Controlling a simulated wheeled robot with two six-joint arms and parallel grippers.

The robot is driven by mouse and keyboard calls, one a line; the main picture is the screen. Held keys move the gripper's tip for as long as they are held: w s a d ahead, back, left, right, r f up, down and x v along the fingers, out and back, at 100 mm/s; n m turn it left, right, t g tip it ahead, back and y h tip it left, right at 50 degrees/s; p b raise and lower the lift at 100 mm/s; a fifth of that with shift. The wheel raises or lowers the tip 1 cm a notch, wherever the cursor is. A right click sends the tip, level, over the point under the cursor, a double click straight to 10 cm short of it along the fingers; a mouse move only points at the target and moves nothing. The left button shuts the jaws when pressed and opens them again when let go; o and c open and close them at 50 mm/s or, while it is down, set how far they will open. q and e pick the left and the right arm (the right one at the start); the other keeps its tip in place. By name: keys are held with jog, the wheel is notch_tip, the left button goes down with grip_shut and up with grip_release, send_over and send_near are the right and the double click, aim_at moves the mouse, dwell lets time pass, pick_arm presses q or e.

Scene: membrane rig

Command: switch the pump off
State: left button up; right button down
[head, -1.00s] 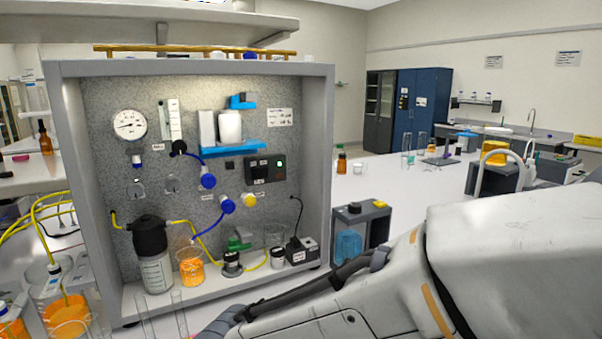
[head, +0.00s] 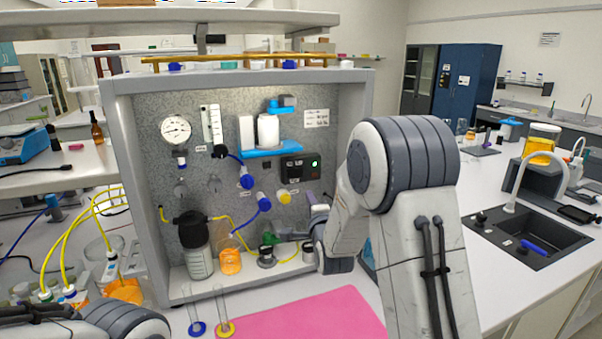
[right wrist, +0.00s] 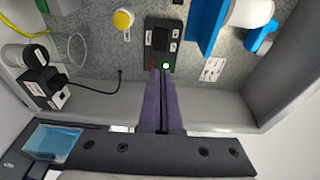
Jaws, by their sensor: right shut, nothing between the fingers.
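The black control box (head: 299,168) with a lit green lamp is on the speckled back panel of the rig. In the right wrist view the box (right wrist: 162,42) shows white labels, and its green lamp (right wrist: 166,66) glows close to my fingertips. My right gripper (right wrist: 160,76) is shut and empty, its purple fingers pointing at the box's lamp edge. I cannot tell whether they touch it. In the head view my right gripper (head: 311,196) is mostly hidden behind its own arm, below the box. Of my left arm only links show at lower left.
A yellow knob (head: 284,197) and blue valves (head: 246,180) with tubing are near the box. A blue shelf (right wrist: 205,28) stands beside it. The grey side wall (head: 352,110) bounds the rig at right. A pink mat (head: 300,316) lies in front.

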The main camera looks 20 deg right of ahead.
aim_at(300, 173)
jog(key=w+p, duration=0.2)
jog(key=w, duration=0.2)
jog(key=w+d+p, duration=0.1)
jog(key=w+p, duration=0.1)
jog(key=w, duration=0.2)
jog(key=w+d+p, duration=0.1)
jog(key=w+p, duration=0.2)
jog(key=w, duration=0.1)
jog(key=shift+w+r, duration=0.15)
jog(key=shift+w, duration=0.05)
pick_arm(q)
notch_tip(300, 173, up, 8)
jog(key=shift+f, duration=0.15)
pick_arm(e)
jog(key=shift+w+d, duration=0.15)
jog(key=shift+w, duration=0.5)
pick_arm(q)
jog(key=shift+f, duration=0.1)
